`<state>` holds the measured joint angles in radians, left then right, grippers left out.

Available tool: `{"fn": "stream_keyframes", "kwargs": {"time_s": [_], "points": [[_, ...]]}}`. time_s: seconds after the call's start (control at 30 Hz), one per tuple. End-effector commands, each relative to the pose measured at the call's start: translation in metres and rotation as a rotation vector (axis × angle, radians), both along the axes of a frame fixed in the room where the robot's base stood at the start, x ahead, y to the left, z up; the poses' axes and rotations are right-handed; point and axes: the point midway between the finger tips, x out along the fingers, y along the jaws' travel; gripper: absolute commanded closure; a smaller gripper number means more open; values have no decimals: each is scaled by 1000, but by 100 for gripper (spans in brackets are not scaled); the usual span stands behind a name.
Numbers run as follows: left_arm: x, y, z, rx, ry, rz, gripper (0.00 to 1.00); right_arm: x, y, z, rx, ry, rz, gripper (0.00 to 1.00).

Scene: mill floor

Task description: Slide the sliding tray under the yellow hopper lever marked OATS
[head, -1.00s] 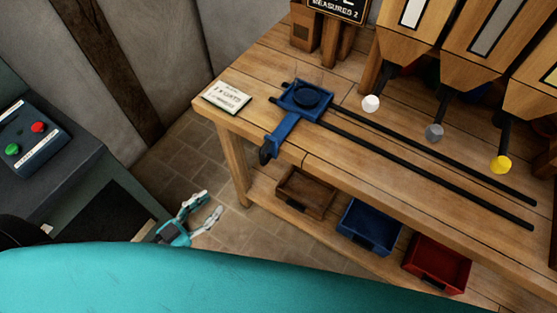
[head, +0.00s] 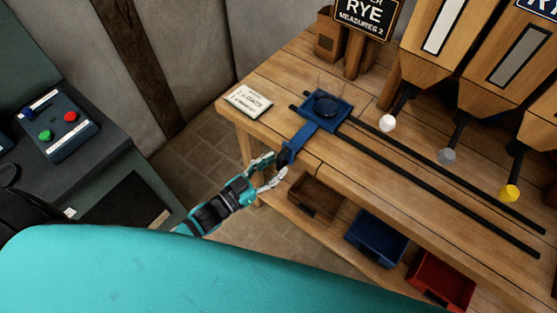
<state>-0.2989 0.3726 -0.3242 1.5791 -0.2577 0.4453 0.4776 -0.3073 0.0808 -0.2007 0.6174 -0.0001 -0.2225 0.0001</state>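The blue sliding tray (head: 346,112) sits at the left end of two black rails on the wooden bench, with a clear vessel (head: 326,101) on it. Its blue arm (head: 300,140) reaches over the bench's front edge to a dark handle (head: 285,156). My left gripper (head: 275,170) is at this handle with its fingers apart; I cannot tell whether they touch it. The yellow hopper lever (head: 509,193) hangs near the right end of the rails, far from the tray. The OATS marking is not readable on it. My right gripper is not in view.
White (head: 388,123) and grey (head: 447,156) levers hang between tray and yellow lever. A card (head: 249,100) lies left of the tray. Brown (head: 316,197), blue (head: 376,238) and red (head: 441,281) bins sit under the bench top. The rails look clear right of the tray.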

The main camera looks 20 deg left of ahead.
Motion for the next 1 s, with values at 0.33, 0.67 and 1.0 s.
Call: {"fn": "stream_keyframes", "kwargs": {"time_s": [0.33, 0.67, 1.0], "points": [[17, -11, 0, 1, 1, 0, 63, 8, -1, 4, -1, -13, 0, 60], [17, -11, 0, 1, 1, 0, 84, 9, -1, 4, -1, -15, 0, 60], [17, -10, 0, 1, 1, 0, 100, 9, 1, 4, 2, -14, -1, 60]]}}
